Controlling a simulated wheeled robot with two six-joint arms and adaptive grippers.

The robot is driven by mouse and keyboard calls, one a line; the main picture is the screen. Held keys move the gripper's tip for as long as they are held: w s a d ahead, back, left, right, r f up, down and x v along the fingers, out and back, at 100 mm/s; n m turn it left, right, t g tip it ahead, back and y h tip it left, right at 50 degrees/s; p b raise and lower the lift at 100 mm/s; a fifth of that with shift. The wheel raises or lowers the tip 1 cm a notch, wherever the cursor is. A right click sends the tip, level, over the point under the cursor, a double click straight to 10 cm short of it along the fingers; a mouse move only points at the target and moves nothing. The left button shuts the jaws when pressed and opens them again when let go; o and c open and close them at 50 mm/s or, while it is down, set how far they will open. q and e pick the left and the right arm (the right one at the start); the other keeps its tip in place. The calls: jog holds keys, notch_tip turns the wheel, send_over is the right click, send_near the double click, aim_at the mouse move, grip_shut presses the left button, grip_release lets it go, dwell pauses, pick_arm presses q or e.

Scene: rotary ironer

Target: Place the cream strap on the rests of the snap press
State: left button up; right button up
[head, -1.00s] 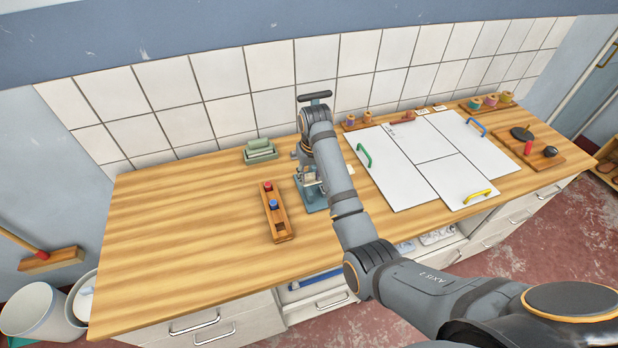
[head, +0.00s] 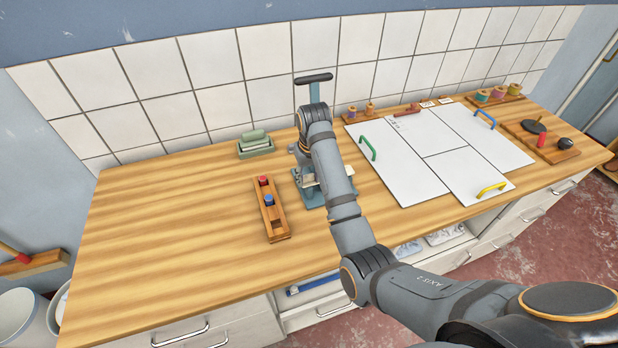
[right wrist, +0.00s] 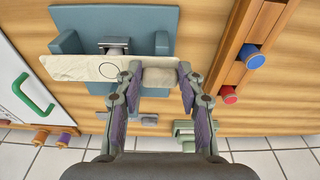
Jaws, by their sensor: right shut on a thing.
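The cream strap (right wrist: 85,67) is a flat pale strip with a dark circle drawn on it. My right gripper (right wrist: 159,74) is shut on its right end in the right wrist view, with a finger on each side. The strap lies across the front part of the blue-green snap press (right wrist: 66,20), overlapping its upright blocks from this angle; I cannot tell whether it touches them. In the head view the press (head: 312,199) is partly hidden behind my right arm, and the gripper is mostly hidden too. My left gripper is not in view.
A wooden holder (head: 276,226) with a red and a blue knob stands left of the press. White boards (head: 410,185) with coloured handles lie to the right. The left of the worktop is clear.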

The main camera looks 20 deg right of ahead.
jog(key=shift+f, duration=0.1)
jog(key=o, duration=1)
jog(key=shift+f, duration=0.15)
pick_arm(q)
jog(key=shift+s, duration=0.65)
pick_arm(e)
jog(key=shift+r, duration=0.35)
notch_tip(320, 180, up, 4)
jog(key=shift+s+f, duration=0.1)
jog(key=shift+s, duration=0.05)
pick_arm(q)
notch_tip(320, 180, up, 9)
jog(key=p, duration=0.9)
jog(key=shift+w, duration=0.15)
pick_arm(e)
jog(key=r, duration=0.2)
jog(key=s+r, duration=0.1)
jog(key=r, duration=0.4)
jog(key=shift+s+r, duration=0.2)
jog(key=shift+r, duration=0.2)
jog(key=shift+s+d+f, duration=0.1)
